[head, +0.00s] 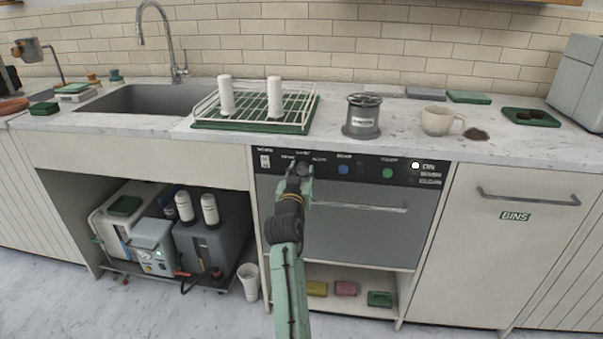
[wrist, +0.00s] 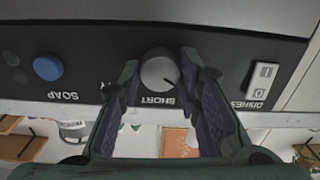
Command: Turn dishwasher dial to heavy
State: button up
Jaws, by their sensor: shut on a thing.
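The dishwasher (head: 350,220) sits under the counter with a black control panel along its top. Its grey round dial (wrist: 158,68) is on that panel, beside an upside-down SHORT label in the wrist view. A thin dark mark on the dial points toward the lower right there. My gripper (wrist: 158,82) has one finger on each side of the dial and is shut on it. In the head view my gripper (head: 300,175) is at the panel's left part and mostly covers the dial. I cannot read a HEAVY label clearly.
A blue button (head: 343,169), a green button (head: 388,173) and a white rocker switch (wrist: 262,79) are on the same panel. The dishwasher door handle (head: 365,208) lies just below. A grey canister (head: 362,120) and a mug (head: 437,120) stand on the counter above.

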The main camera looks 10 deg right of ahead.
jog(key=shift+f+m+b, duration=0.1)
jog(key=shift+m+b, duration=0.2)
jog(key=shift+f+m+b, duration=0.1)
jog(key=shift+m+b, duration=0.8)
jog(key=m+b, duration=0.3)
jog(key=m, duration=0.1)
jog(key=shift+m, duration=0.3)
jog(key=m+b, duration=0.2)
jog(key=m, duration=0.1)
jog(key=shift+m, duration=0.3)
jog(key=m+b, duration=0.2)
jog(key=m, duration=0.1)
jog(key=shift+m, duration=0.4)
jog(key=m+b, duration=0.3)
jog(key=m, duration=0.2)
jog(key=shift+d+m+b, duration=0.1)
jog(key=shift+m+b, duration=0.55)
jog(key=shift+m, duration=1.55)
